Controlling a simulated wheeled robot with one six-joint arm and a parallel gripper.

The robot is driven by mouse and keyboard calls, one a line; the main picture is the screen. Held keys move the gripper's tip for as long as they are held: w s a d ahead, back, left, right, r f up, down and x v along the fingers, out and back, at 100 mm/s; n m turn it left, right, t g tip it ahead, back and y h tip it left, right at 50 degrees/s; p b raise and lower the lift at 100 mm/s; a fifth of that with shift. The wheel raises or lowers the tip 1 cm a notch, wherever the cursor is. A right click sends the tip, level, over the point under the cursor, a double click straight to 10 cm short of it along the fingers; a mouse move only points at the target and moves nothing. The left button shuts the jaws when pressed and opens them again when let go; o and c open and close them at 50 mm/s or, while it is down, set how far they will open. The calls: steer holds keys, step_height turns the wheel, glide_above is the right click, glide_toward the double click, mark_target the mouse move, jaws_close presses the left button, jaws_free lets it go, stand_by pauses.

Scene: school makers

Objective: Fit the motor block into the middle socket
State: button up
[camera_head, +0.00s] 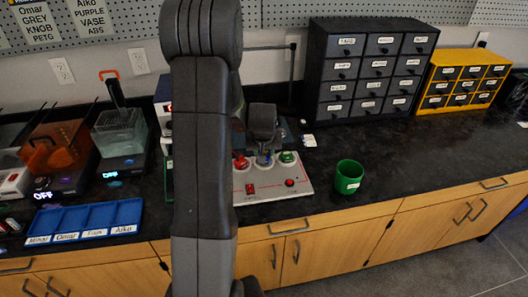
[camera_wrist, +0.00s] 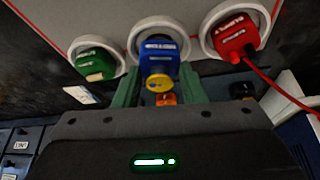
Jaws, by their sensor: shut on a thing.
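A blue motor block (camera_wrist: 158,56) with a label and a yellow round part is between the two green fingers of my gripper (camera_wrist: 159,85), which is shut on it. The block lies within the outline of the middle white ring socket (camera_wrist: 158,22); I cannot tell how deep it sits. A green block (camera_wrist: 92,62) is in the socket on the left, and a red block (camera_wrist: 236,38) with a red cable is in the socket on the right. In the head view, my gripper (camera_head: 265,155) is low over the light board (camera_head: 270,186), partly hiding the middle socket.
A green cup (camera_head: 348,177) stands right of the board. A dark drawer cabinet (camera_head: 368,70) and a yellow one (camera_head: 464,80) stand behind. A blue labelled tray (camera_head: 85,222) and printer-like machines are at the left. The dark counter right of the cup is clear.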

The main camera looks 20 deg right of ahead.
steer(key=shift+f+b, duration=0.55)
steer(key=shift+f, duration=0.05)
steer(key=o, duration=0.7)
steer(key=p+v, duration=0.5)
steer(key=v, duration=0.6)
steer(key=shift+s, duration=0.1)
stand_by(0.5)
steer(key=b+x, duration=0.3)
steer(key=x, duration=0.4)
steer(key=shift+f+b, duration=0.3)
steer(key=shift+f, duration=0.05)
steer(key=shift+w+d+f, duration=0.15)
steer(key=shift+w+f, duration=0.25)
steer(key=shift+f, duration=0.05)
